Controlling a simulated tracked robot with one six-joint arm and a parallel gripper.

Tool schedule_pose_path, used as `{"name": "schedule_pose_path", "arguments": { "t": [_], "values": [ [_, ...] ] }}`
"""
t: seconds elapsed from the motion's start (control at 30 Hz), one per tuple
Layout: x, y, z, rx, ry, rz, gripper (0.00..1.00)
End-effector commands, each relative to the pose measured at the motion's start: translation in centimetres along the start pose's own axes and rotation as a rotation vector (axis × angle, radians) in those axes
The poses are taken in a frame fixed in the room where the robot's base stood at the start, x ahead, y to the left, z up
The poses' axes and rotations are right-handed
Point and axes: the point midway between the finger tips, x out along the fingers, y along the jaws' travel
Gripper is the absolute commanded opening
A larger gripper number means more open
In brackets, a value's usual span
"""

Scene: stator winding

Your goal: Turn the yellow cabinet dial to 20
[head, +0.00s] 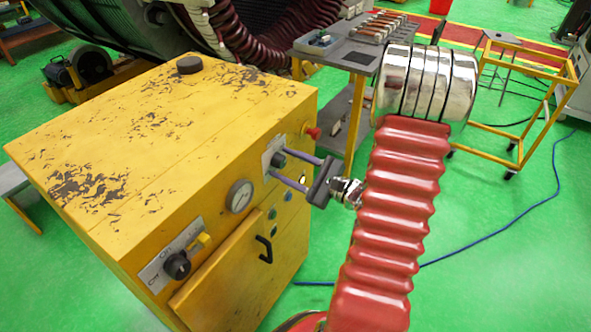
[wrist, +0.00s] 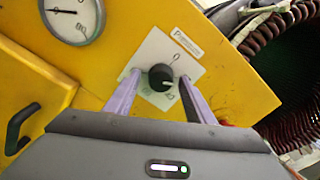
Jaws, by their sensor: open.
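The yellow cabinet (head: 180,140) stands at the left in the head view. Its dial, a round black knob (wrist: 161,77), sits on a white square plate (wrist: 146,72) with a printed scale. A 0 shows at the plate's upper right; the other marks are too small to read surely. A pale mark on the knob seems to point right. The dial (head: 279,159) also shows in the head view, partly behind my fingers. My gripper (wrist: 159,77) is open, its two purple fingers on either side of the knob. I cannot tell whether they touch it.
A pressure gauge (head: 239,196) and a black door handle (head: 264,249) are on the same cabinet face. A red button (head: 312,132) sticks out near the dial. Another black knob (head: 177,265) is at the lower left. A grey table (head: 340,50) stands behind.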

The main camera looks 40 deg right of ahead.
Motion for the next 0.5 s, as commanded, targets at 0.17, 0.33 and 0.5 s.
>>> {"name": "schedule_pose_path", "arguments": {
  "t": [0.17,0.33,0.5],
  "values": [
    [-0.8,-0.1,0.0,0.0,0.001,-0.003,0.49],
    [-2.6,-0.1,0.0,0.0,0.001,-0.004,0.49],
    [-4.7,-0.1,-0.1,0.001,0.002,-0.004,0.49]
  ]
}}
